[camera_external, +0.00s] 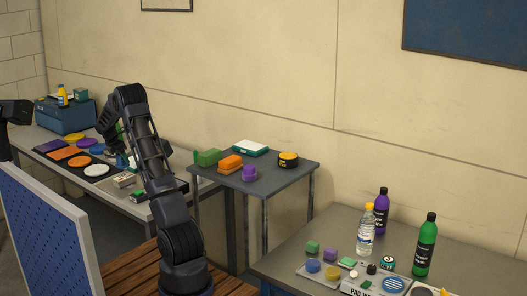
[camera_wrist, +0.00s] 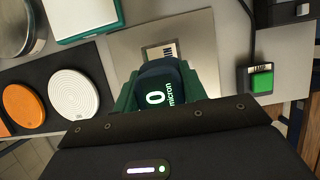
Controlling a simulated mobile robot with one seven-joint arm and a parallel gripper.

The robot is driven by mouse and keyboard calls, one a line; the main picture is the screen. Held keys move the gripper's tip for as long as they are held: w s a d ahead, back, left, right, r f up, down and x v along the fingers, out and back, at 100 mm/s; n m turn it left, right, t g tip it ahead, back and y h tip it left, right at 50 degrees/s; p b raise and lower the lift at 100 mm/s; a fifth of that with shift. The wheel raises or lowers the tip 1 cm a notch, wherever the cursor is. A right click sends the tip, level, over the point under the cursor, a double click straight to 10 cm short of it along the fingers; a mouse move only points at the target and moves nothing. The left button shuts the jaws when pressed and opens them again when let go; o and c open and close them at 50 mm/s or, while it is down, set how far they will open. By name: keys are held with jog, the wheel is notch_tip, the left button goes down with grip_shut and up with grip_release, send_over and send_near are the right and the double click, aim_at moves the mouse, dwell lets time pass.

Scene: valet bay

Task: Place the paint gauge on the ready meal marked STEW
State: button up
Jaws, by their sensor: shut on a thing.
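My gripper (camera_wrist: 163,84) is shut on the paint gauge (camera_wrist: 160,92), a dark rounded device whose display reads "0 micron". Green finger pads press it from both sides. It is over a grey metal plate with a partly hidden label; I cannot tell whether it touches the plate. In the external view my gripper (camera_external: 121,158) is low over the left table, and the arm hides most of it. I cannot read STEW on anything in either view.
The wrist view shows a white pad disc (camera_wrist: 73,98), an orange disc (camera_wrist: 22,106), a white box with a teal rim (camera_wrist: 82,14) and a green button (camera_wrist: 262,80). A middle table (camera_external: 285,176) holds several items. Bottles stand on the right bench (camera_external: 468,262).

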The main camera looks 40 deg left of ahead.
aim_at(117, 156)
jog(key=shift+f, duration=2.7)
jog(key=shift+f, duration=0.1)
jog(key=o, duration=1)
jog(key=v, duration=1.2)
